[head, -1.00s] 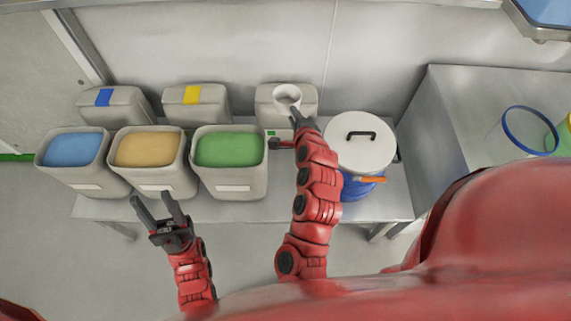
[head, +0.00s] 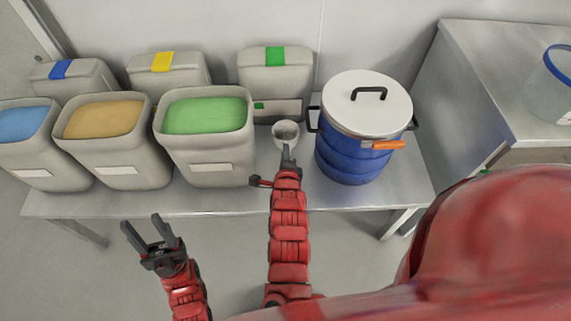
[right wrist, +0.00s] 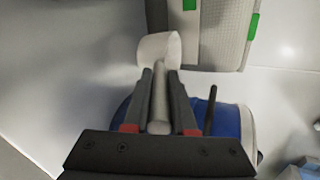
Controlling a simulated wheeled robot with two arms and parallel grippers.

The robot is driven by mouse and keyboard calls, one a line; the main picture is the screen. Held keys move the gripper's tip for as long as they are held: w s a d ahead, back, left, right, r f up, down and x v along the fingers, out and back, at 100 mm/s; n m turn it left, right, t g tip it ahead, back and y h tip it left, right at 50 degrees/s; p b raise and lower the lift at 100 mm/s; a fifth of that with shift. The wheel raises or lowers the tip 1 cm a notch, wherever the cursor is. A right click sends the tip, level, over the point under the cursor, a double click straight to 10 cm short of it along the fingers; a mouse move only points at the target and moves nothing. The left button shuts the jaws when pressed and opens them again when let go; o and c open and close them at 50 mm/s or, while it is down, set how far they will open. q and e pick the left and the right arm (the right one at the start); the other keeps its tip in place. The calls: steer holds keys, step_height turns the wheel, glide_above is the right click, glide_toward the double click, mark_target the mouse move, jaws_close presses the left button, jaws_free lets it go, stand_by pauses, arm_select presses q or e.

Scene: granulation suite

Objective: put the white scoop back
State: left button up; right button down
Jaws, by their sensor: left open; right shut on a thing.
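The white scoop (head: 286,131) is in my right gripper (head: 289,158), which is shut on its handle. In the head view the scoop's cup is between the green-filled bin (head: 203,180) and the blue drum (head: 345,165), in front of a closed grey container with a green tag (head: 275,75). In the right wrist view the cup (right wrist: 158,48) is beyond the fingertips and the grey handle (right wrist: 160,100) lies between the fingers. I cannot tell whether the scoop touches the table. My left gripper (head: 150,232) is open and empty in front of the table.
Bins with tan (head: 104,120) and blue (head: 22,124) contents stand on the steel table (head: 230,200) at left, with closed containers behind. A steel cabinet (head: 490,65) stands at right.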

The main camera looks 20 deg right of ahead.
step_height(320, 180, down, 6)
steer(key=shift+f+b, duration=0.25)
steer(key=shift+b, duration=0.2)
steer(key=shift+f, duration=0.2)
steer(key=c, duration=0.7)
jaws_free()
steer(key=shift+r, duration=0.1)
steer(key=shift+c, duration=0.2)
steer(key=shift+r, duration=0.1)
